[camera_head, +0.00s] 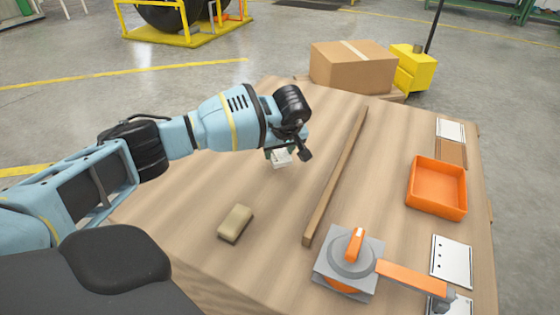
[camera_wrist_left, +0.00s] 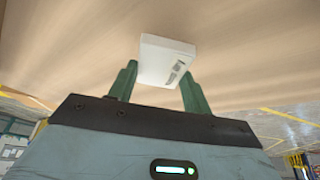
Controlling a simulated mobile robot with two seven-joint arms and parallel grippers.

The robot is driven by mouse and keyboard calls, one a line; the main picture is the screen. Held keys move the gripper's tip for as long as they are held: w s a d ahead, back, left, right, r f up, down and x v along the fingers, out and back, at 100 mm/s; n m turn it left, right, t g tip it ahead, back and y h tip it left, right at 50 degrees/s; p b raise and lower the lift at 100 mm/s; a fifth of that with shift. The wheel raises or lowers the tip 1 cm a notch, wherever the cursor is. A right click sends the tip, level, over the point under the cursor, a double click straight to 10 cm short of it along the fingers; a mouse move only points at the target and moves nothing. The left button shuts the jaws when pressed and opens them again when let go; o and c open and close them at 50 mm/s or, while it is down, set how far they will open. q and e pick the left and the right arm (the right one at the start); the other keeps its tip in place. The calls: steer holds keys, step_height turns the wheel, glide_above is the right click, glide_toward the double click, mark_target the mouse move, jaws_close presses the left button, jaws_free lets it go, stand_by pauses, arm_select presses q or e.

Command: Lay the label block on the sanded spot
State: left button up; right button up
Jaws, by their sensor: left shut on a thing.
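The label block (camera_head: 281,159) is a small white block with dark print on its face. It also shows in the wrist view (camera_wrist_left: 168,58), between two green fingers. My left gripper (camera_head: 277,150) is shut on it and holds it over the middle of the wooden table; in the wrist view the gripper (camera_wrist_left: 158,82) shows from behind. The head view does not show clearly whether the block touches the wood. I cannot make out the sanded spot on the wood grain. My right gripper is not in view.
A tan block (camera_head: 235,223) lies at the table's near left. A wooden strip (camera_head: 335,178) runs right of the gripper. A cardboard box (camera_head: 353,68) stands behind.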

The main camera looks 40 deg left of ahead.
mark_target(280, 157)
arm_select(q)
steer(key=shift+f+b, duration=0.45)
steer(key=shift+f, duration=1.3)
steer(key=shift+f, duration=0.1)
steer(key=o, duration=1)
steer(key=shift+c, duration=0.2)
steer(key=shift+d+r, duration=0.15)
steer(key=shift+r, duration=0.35)
steer(key=p+v, duration=0.3)
steer(key=v, duration=0.8)
steer(key=shift+s, duration=0.15)
